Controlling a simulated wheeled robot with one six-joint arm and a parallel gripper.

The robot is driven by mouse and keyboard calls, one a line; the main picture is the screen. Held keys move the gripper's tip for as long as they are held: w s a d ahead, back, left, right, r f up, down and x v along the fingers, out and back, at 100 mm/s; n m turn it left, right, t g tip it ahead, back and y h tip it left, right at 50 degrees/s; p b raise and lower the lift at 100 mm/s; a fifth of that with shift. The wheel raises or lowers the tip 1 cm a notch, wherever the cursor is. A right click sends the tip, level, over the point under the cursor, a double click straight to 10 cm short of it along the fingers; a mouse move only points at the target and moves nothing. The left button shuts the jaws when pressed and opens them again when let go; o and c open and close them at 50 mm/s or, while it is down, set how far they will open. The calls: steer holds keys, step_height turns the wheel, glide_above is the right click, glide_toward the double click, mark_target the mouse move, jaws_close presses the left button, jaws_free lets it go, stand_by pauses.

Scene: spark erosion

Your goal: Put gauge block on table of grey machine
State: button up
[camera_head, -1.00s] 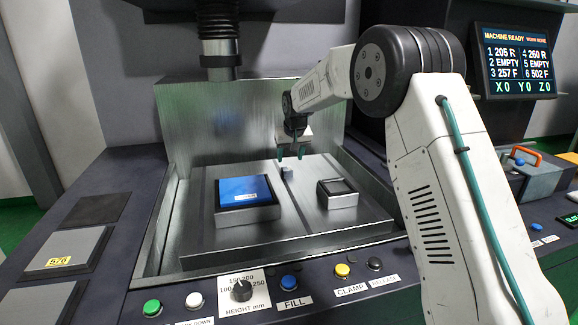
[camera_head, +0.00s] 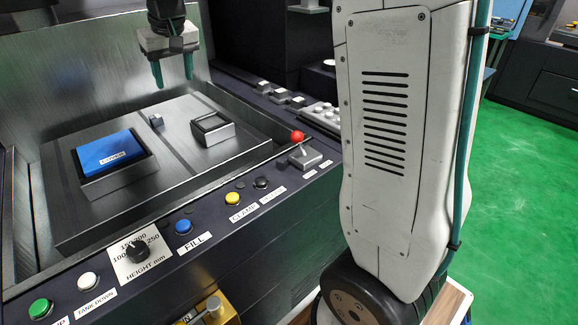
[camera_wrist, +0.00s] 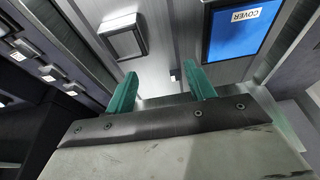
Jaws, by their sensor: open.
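The gauge block (camera_head: 156,121) looks like a small grey cube. It stands on the metal table (camera_head: 180,165) of the grey machine, between a blue-topped block and a dark-topped square fixture. My gripper (camera_head: 173,80) has two green fingers spread apart with nothing between them. It hangs above the table, higher than the block and apart from it. In the wrist view the open fingers (camera_wrist: 160,68) point toward the table, and a small grey shape, probably the block, shows near the right fingertip.
The blue block (camera_head: 108,152) labelled COVER sits left on the table, the square fixture (camera_head: 212,129) right. Tank walls surround the table. The front panel carries buttons, a height knob (camera_head: 137,251) and a red-topped joystick (camera_head: 297,137). Green floor (camera_head: 535,170) is open at right.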

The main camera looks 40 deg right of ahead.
steer(key=s+f+g, duration=0.1)
steer(key=s+f, duration=0.2)
steer(key=s, duration=1.6)
steer(key=s+d+f+g, duration=0.1)
steer(key=s+f, duration=0.2)
steer(key=s, duration=1.6)
steer(key=shift+d, duration=0.25)
